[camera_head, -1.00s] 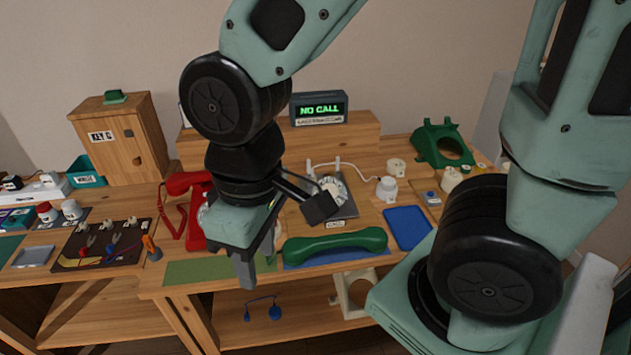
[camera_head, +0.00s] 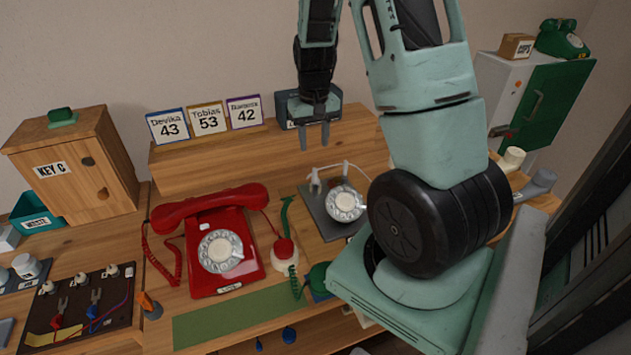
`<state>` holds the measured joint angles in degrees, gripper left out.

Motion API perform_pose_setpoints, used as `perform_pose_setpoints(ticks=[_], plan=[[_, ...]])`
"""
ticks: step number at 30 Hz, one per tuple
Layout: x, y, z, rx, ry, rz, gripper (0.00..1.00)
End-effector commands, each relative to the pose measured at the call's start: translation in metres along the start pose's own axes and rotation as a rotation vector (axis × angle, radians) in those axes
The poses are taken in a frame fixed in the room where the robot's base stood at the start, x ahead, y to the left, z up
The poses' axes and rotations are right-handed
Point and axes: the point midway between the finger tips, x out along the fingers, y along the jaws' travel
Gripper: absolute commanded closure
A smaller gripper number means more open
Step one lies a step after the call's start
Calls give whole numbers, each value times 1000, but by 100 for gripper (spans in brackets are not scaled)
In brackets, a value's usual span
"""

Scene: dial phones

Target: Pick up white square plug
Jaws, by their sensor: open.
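I cannot pick out a white square plug with certainty. Small whitish pieces stand along the back of a dark board (camera_head: 85,312) at the lower left: one at left (camera_head: 47,288), one in the middle (camera_head: 80,279) and one at right (camera_head: 111,271). They are too small to tell their shape. My gripper (camera_head: 314,137) is open and empty, fingers pointing down, in front of the small dark display (camera_head: 335,103) at the back. It is far to the right of the board.
A red dial phone (camera_head: 212,240) stands mid-table. A red-topped round piece (camera_head: 284,250) with a green cord is beside it. A grey dial unit (camera_head: 345,203) stands right. A wooden cabinet (camera_head: 75,175) and teal bin (camera_head: 38,212) stand left.

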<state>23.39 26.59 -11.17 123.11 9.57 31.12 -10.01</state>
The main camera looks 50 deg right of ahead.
Motion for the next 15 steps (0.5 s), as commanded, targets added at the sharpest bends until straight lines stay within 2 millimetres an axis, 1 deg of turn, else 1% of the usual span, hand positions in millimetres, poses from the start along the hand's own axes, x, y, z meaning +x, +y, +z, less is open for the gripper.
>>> perform_pose_setpoints(ticks=[1, 6, 9, 15], plan=[[11, 0, 1, 2, -6, 0, 58], [44, 0, 2, 1, -5, -1, 58], [58, 0, 1, 0, -4, 0, 58], [69, -1, 1, -2, -1, -1, 58]])
